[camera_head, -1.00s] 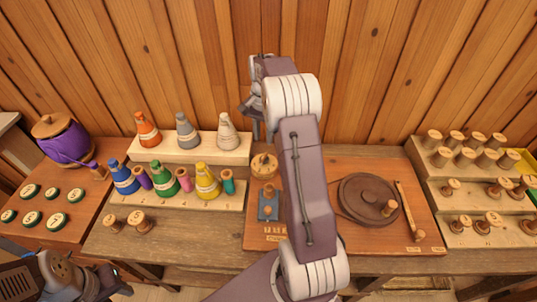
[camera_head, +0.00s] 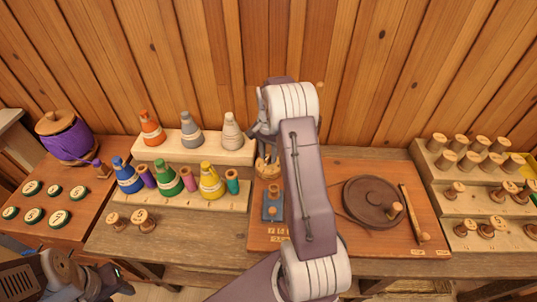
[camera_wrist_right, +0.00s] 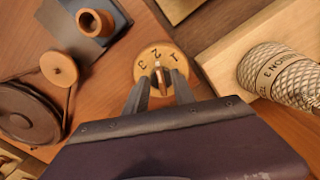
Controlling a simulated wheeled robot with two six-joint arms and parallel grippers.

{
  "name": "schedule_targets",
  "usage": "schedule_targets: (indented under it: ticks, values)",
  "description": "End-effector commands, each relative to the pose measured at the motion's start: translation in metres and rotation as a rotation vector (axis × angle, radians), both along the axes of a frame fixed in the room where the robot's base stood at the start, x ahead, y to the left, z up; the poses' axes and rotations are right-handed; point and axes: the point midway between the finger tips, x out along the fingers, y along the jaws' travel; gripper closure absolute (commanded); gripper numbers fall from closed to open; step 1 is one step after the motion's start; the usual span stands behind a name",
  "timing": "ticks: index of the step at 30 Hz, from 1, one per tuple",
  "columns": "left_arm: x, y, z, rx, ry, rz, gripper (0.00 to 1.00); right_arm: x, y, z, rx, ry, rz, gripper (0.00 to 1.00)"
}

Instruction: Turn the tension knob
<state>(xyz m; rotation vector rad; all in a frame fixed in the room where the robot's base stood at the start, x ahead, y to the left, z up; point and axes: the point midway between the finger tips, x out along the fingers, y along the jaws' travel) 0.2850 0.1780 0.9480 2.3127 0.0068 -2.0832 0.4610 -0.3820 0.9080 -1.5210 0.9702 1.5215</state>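The tension knob (camera_wrist_right: 160,62) is a round pale wooden dial with numbers 1, 2 and 3 and a raised grip bar in the middle. In the head view the knob (camera_head: 266,171) stands at the left back of the spinning board and is partly covered by my gripper. My right gripper (camera_wrist_right: 161,80) is open, its two fingers apart at the near side of the dial, one each side of the grip bar. Whether they touch it I cannot tell. My left gripper (camera_head: 112,286) is low at the left, away from the knob; its fingers are unclear.
A blue block with a wooden peg (camera_head: 273,206) stands in front of the knob. A dark wheel (camera_head: 371,202) is to the right. Racks of thread cones (camera_head: 232,132) stand close on the left. Spool steps (camera_head: 470,200) are at the far right.

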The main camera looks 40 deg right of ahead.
Motion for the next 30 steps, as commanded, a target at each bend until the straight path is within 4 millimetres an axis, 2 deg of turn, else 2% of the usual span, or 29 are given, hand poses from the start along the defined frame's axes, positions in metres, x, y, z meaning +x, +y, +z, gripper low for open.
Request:
schedule_targets:
  ticks: [1, 4, 5, 17, 30]
  values:
    - [0.000, 0.000, 0.000, 0.000, 0.000, 0.000, 0.64, 0.000, 0.000, 0.000, 0.000, 0.000, 0.000, 0.69]
    - [0.000, 0.000, 0.000, 0.000, 0.000, 0.000, 0.64, 0.000, 0.000, 0.000, 0.000, 0.000, 0.000, 0.97]
    - [0.000, 0.000, 0.000, 0.000, 0.000, 0.000, 0.64, 0.000, 0.000, 0.000, 0.000, 0.000, 0.000, 1.00]
    - [0.000, 0.000, 0.005, 0.000, 0.000, 0.000, 0.64, 0.000, 0.000, 0.002, -0.001, -0.001, 0.043, 1.00]
    - [0.000, 0.000, 0.029, 0.000, 0.000, 0.000, 0.64, -0.001, -0.001, 0.004, -0.001, -0.002, 0.376, 1.00]
